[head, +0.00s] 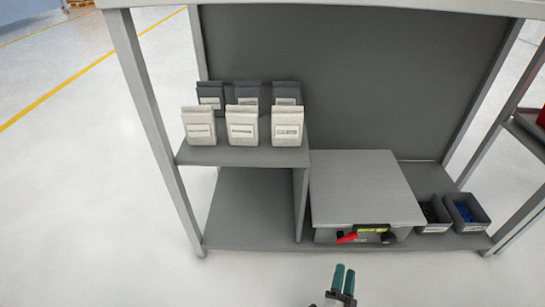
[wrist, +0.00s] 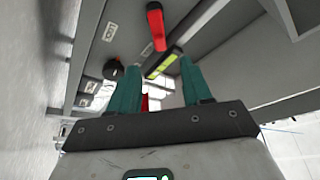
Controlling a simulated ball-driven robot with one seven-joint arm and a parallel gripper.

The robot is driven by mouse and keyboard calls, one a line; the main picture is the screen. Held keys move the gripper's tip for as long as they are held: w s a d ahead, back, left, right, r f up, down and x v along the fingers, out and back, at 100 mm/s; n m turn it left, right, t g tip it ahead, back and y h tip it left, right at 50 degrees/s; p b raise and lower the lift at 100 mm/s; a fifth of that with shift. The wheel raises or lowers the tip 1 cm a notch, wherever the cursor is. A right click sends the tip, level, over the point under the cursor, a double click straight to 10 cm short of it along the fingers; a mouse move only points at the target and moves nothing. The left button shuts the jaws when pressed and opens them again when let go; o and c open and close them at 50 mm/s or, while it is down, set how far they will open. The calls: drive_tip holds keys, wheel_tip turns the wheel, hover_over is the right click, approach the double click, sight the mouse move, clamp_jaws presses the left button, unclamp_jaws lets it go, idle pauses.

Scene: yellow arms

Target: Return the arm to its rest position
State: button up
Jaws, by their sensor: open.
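My gripper (head: 343,280) is at the bottom of the head view, over the floor in front of the grey workbench. Its two green fingers stand apart with nothing held between them. In the wrist view my gripper (wrist: 168,80) is also open. Past its fingertips I see a red-handled item (wrist: 156,26) and a black item with a yellow-green face (wrist: 164,62). My gripper appears apart from both.
The grey workbench (head: 235,215) carries a raised grey platform (head: 365,185), with the red and black items at its front. White bags (head: 242,126) and dark bags stand on a shelf at left. Grey bins (head: 466,212) sit at right. Floor at left is clear.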

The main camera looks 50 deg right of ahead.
drive_tip(key=w+a+f+n+t+y+p, duration=0.1)
drive_tip(key=w+a+n+t+y, duration=0.2)
drive_tip(key=w+y, duration=0.35)
drive_tip(key=w+a+f+n+t+y+p, duration=0.1)
drive_tip(key=w+a+n+t+y, duration=0.2)
drive_tip(key=w, duration=0.6)
drive_tip(key=w+a+r+n+g+y+p, duration=0.1)
drive_tip(key=w+a+r+n+g+y, duration=0.1)
drive_tip(key=a+n+y, duration=0.35)
drive_tip(key=w+a+r+n+g+y, duration=0.25)
drive_tip(key=a+n+y, duration=0.2)
drive_tip(key=a, duration=0.25)
drive_tip(key=s+r+n+g+p, duration=0.3)
drive_tip(key=s+r+n+g, duration=0.45)
drive_tip(key=s+r, duration=1.25)
wheel_tip(320, 180, up, 36)
drive_tip(key=s+m+g+p, duration=0.1)
drive_tip(key=s+g+p, duration=0.1)
drive_tip(key=p, duration=3.5)
drive_tip(key=shift+d+r+p, duration=0.15)
drive_tip(key=shift+d+p, duration=0.15)
